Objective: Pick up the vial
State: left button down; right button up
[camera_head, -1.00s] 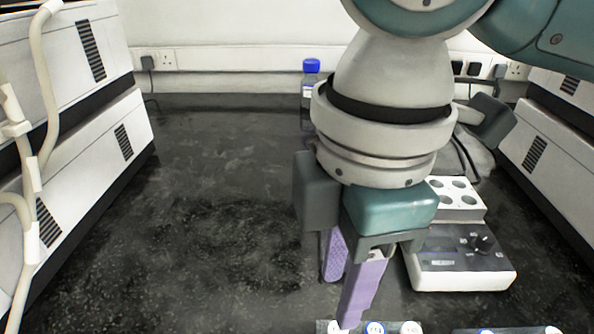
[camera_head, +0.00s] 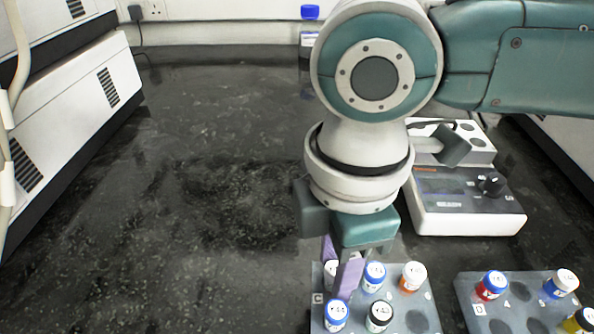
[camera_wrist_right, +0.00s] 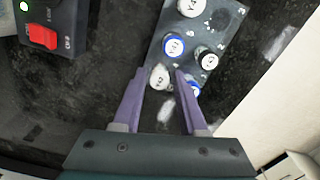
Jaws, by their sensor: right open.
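A white-capped vial (camera_head: 330,272) stands in the back left corner of a grey rack (camera_head: 317,318) marked C, partly hidden by my right gripper (camera_head: 338,276). The purple fingers are open and point down, close around or just above this vial. In the right wrist view a white-capped vial (camera_wrist_right: 159,77) lies between the open fingertips (camera_wrist_right: 159,71). A blue-ringed vial (camera_wrist_right: 195,89) is partly covered by the right-hand finger there. I cannot tell whether the fingers touch either vial. My left gripper is not in view.
The same rack holds blue-capped (camera_head: 374,275), orange (camera_head: 413,275) and black-ringed (camera_head: 380,315) vials close by. A second rack (camera_head: 520,313) with several vials stands to the right. A white-and-grey device (camera_head: 465,205) is behind. The left bench (camera_head: 170,230) is clear.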

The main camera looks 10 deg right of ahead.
jog(key=shift+c, duration=0.2)
grip_shut()
jog(key=shift+r, duration=0.1)
notch_tip(320, 180, up, 20)
jog(key=p, duration=0.5)
